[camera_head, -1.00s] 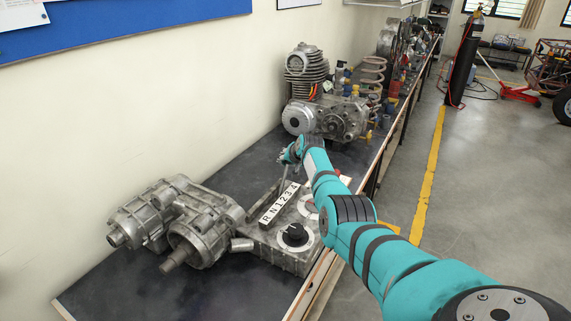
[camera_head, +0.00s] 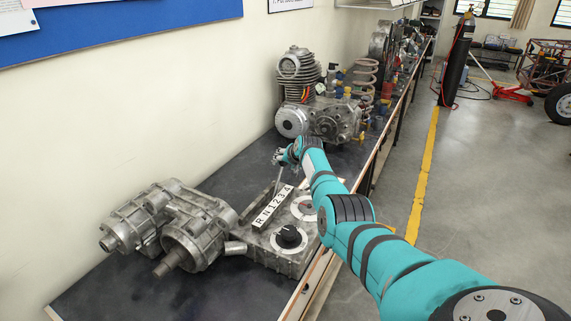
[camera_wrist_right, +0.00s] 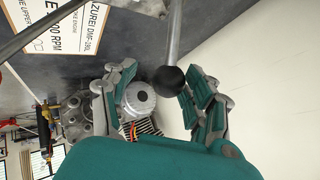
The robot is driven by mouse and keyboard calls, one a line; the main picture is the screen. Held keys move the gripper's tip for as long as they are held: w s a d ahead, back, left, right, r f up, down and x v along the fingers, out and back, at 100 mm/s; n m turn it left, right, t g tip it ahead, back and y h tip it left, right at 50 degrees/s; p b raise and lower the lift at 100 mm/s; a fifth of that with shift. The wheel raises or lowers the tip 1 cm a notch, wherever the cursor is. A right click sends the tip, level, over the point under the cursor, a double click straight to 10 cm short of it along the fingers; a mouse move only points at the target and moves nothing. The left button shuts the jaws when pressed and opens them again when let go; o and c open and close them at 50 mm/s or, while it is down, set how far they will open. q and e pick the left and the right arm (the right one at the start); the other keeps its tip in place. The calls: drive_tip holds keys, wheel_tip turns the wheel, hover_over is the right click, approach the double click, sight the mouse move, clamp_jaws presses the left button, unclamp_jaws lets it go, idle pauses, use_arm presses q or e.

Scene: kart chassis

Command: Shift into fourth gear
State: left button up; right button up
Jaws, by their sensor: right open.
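The gear shift box (camera_head: 270,256) sits on the bench and carries a white plate (camera_head: 272,207) marked R N 1 2 3 4. The shift lever (camera_head: 277,181) stands at the far end of the slot, beside the 4 end of the plate. My right gripper (camera_head: 284,156) is at the top of the lever. My left gripper is not in view.
A metal gearbox (camera_head: 170,228) lies left of the shift box. Two round dials, one with a black knob (camera_head: 289,237), are on the box top. An engine (camera_head: 320,115) stands farther along the bench. The wall is close on the left.

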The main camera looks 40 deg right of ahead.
drive_tip(key=shift+w+a, duration=0.2)
drive_tip(key=shift+a, duration=0.1)
drive_tip(key=v, duration=1.2)
drive_tip(key=shift+s+d, duration=0.2)
drive_tip(key=shift+f, duration=0.1)
